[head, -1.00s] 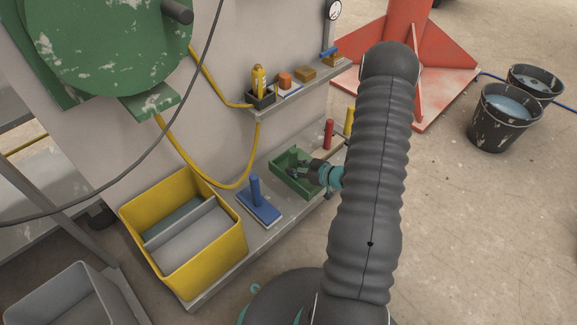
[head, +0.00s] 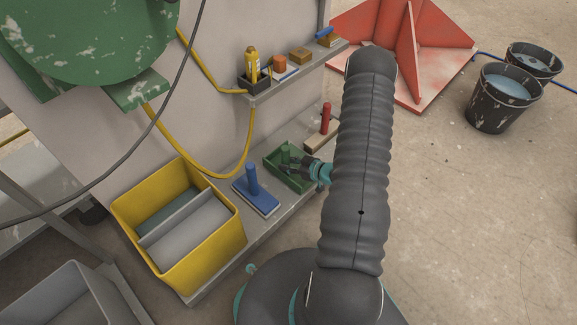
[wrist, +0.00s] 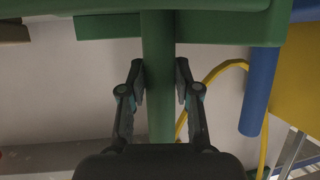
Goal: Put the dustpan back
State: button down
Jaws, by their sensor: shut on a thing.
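The green dustpan (head: 269,161) is on or just above the lower shelf, between a blue-handled tool and a red-handled brush. I cannot tell if it touches the shelf. My gripper (head: 290,168) reaches in from the right at its upright handle. In the wrist view, the green handle (wrist: 158,60) stands between the two fingers of my gripper (wrist: 160,85), which is shut on it. The pan's flat body (wrist: 225,28) fills the top of that view. My arm hides part of the shelf right of the dustpan.
The blue-handled tool (head: 252,180) and a yellow bin (head: 218,258) stand left on the lower shelf (head: 262,228). The red-handled brush (head: 326,118) is close on the right. The upper shelf (head: 268,91) holds a yellow bottle (head: 252,66) and blocks.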

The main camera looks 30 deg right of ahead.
jog(key=shift+f, duration=0.3)
jog(key=shift+f, duration=0.2)
jog(key=c, duration=0.8)
grip_release()
